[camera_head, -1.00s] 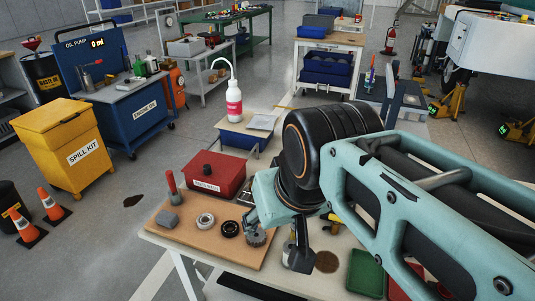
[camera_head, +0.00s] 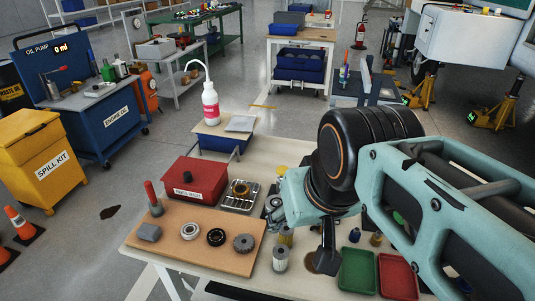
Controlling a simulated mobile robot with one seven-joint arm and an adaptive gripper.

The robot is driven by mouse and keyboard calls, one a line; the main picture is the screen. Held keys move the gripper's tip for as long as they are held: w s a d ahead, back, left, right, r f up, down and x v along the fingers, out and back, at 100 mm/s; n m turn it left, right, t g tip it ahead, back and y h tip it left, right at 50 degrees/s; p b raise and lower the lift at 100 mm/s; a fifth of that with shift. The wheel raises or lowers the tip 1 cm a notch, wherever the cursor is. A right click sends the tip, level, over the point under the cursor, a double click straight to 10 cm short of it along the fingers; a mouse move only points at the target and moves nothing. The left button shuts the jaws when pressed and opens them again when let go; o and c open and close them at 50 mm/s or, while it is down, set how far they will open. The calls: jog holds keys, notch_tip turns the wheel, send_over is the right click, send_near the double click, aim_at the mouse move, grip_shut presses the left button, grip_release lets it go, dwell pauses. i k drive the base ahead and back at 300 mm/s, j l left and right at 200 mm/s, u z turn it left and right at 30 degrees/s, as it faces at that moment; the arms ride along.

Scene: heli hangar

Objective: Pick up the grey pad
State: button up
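A small grey block (camera_head: 148,232), which looks like the grey pad, lies at the left end of a brown board (camera_head: 215,257) on the workbench. A flat grey plate (camera_head: 241,124) rests on a blue bin farther back, and I cannot tell for sure which one is meant. My gripper (camera_head: 298,232) is over the bench, right of the board and well apart from the grey block. Its fingers look spread and nothing shows between them, though the wrist hides part of it.
On the board stand a red-handled tool (camera_head: 153,200), bearing rings (camera_head: 190,231) and a gear (camera_head: 244,243). Behind are a red box (camera_head: 194,180) and a metal tray (camera_head: 240,203). Small cans (camera_head: 280,259) and green (camera_head: 357,271) and red (camera_head: 398,277) trays are at right.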

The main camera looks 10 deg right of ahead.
aim_at(152, 232)
jog(key=u, duration=1.15)
jog(key=z, duration=0.4)
jog(key=j+z, duration=0.15)
jog(key=z, duration=0.2)
jog(key=i+z, duration=0.1)
jog(key=z, duration=0.3)
jog(key=j+z, duration=0.15)
jog(key=z, duration=0.25)
jog(key=j+z, duration=0.65)
jog(key=k+j+z, duration=0.15)
jog(key=j, duration=0.2)
jog(key=k+j+z, duration=0.15)
jog(key=j, duration=0.7)
jog(key=k+j+u, duration=0.1)
jog(key=j, duration=0.4)
